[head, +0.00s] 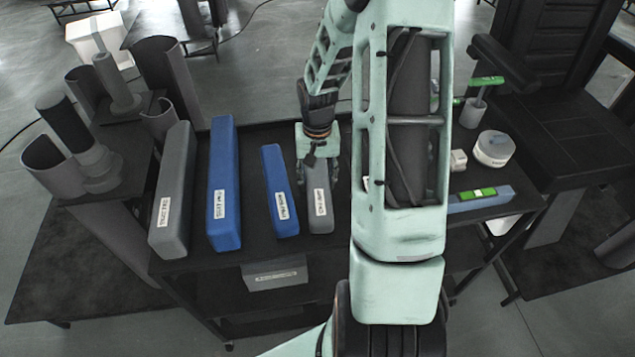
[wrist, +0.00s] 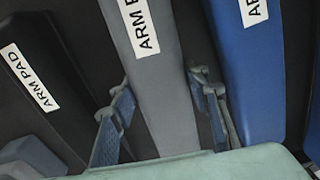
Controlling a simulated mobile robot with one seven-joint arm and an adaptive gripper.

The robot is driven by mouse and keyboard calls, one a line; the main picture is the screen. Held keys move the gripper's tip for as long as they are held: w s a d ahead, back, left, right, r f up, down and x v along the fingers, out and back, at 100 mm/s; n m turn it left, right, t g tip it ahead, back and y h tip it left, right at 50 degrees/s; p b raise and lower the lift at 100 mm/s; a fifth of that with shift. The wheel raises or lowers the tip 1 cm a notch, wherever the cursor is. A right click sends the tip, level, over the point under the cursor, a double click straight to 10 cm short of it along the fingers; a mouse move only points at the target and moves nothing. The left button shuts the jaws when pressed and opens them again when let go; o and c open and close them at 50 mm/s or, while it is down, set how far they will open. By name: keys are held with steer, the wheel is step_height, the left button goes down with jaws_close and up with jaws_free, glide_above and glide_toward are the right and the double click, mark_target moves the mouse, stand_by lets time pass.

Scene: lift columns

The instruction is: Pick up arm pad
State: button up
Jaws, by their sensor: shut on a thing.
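A short grey pad (head: 319,208) lies on the dark cart top, with a white label too small to read in the head view. My gripper (head: 318,175) is over its far part, pointing down and shut on it. In the wrist view the grey pad (wrist: 148,65) runs between the two fingers of my gripper (wrist: 163,115); its label starts "ARM" and is cut off by the frame. A black pad (wrist: 75,125) labelled "ARM PAD" lies to the left there. In the head view my arm hides that spot. I cannot tell whether the grey pad is clear of the cart.
A short blue pad (head: 279,190) lies close to the left of the held pad. A long blue pad (head: 224,185) and a long grey pad (head: 172,190) lie farther left. A round white container (head: 493,150) stands on the right. Grey cylinders (head: 72,140) stand at the left.

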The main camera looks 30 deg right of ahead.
steer(key=shift+r, duration=0.15)
steer(key=shift+r, duration=0.6)
steer(key=s+r, duration=0.1)
steer(key=r, duration=0.1)
steer(key=s+r, duration=0.2)
steer(key=r, duration=0.1)
steer(key=s+r, duration=0.2)
steer(key=shift+d+r, duration=0.2)
steer(key=shift+r, duration=0.15)
steer(key=s+r+p, duration=0.2)
steer(key=s+r, duration=0.5)
steer(key=s, duration=0.2)
steer(key=shift+d+r, duration=0.15)
steer(key=shift+d, duration=0.15)
steer(key=shift+s, duration=0.1)
